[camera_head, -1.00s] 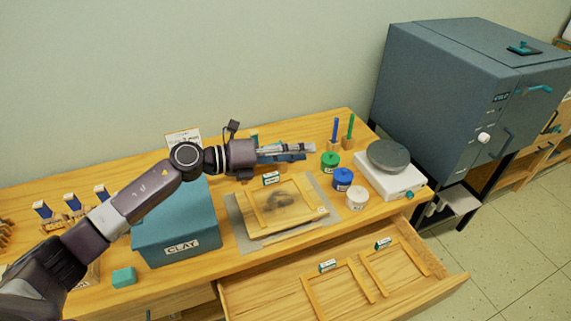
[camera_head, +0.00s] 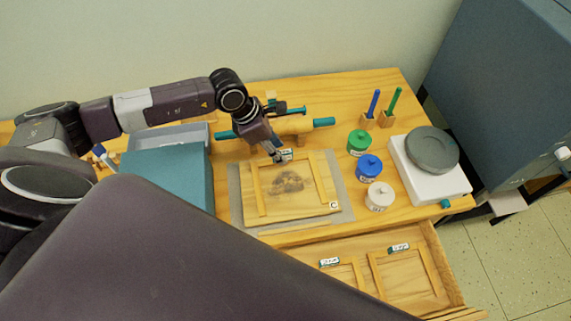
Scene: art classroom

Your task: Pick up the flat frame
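The flat wooden frame (camera_head: 258,193) lies on a grey mat (camera_head: 236,192) on the table, with a raised bar at each side and a dark smudged patch in its middle. My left gripper (camera_head: 277,156) points down at the back edge, beside the label. Its fingers look close together, but their gap is too small to judge, and contact with the frame is unclear. My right gripper is not in view.
A teal box (camera_head: 165,170) stands left; green (camera_head: 359,142), blue (camera_head: 369,167) and white (camera_head: 380,196) jars and a scale (camera_head: 426,187) stand right. An open drawer (camera_head: 350,262) is in front. My own dark body part covers the lower left.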

